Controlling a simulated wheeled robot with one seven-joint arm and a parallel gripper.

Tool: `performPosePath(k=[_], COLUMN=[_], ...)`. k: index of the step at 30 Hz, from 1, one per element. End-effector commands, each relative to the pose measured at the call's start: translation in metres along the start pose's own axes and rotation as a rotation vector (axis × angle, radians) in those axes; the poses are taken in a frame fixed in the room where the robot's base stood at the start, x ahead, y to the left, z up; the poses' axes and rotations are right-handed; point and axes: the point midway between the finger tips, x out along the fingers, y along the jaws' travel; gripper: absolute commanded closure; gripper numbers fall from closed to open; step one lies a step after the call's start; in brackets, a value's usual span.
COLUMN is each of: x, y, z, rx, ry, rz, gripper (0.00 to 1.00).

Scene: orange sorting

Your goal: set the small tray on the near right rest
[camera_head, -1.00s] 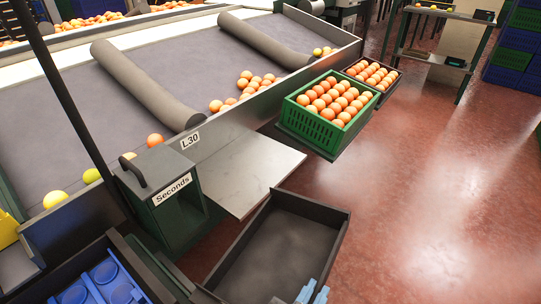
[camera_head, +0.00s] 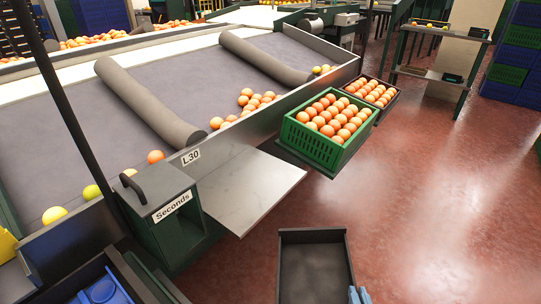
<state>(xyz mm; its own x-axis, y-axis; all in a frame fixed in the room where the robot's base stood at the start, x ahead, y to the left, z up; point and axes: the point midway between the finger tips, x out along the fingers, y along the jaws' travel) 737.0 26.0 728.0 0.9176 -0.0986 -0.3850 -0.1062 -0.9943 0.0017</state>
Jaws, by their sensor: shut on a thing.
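The small tray (camera_head: 312,236) is an empty, dark, open box at the bottom centre. Its near end is cut off by the picture's edge. My gripper (camera_head: 358,296) shows as blue fingers at the tray's right wall, shut on it. The tray appears held over the red floor, in front of and to the right of a bare metal shelf (camera_head: 245,190). Tray and shelf are apart in the picture. I cannot tell which surface is the near right rest.
A green crate (camera_head: 318,150) of oranges and a dark crate (camera_head: 392,100) of oranges stand along the sorting table (camera_head: 110,130). A "Seconds" box (camera_head: 165,215) stands left of the shelf. A blue tray (camera_head: 105,290) is at lower left. The red floor (camera_head: 440,210) at right is clear.

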Motion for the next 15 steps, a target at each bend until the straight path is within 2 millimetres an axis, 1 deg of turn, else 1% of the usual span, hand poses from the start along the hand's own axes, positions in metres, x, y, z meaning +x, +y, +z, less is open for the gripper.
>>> performPosePath(k=[3,5,9,15], x=[0.014,0.020,0.033,0.032], y=[0.012,0.014,0.025,0.025], z=[0.007,0.011,0.018,0.018], rx=[-0.014,-0.024,-0.038,-0.036], ry=[0.004,0.001,0.003,0.004], rz=[-0.040,-0.061,-0.099,-0.098], gripper=[1.00,1.00,1.00,1.00])
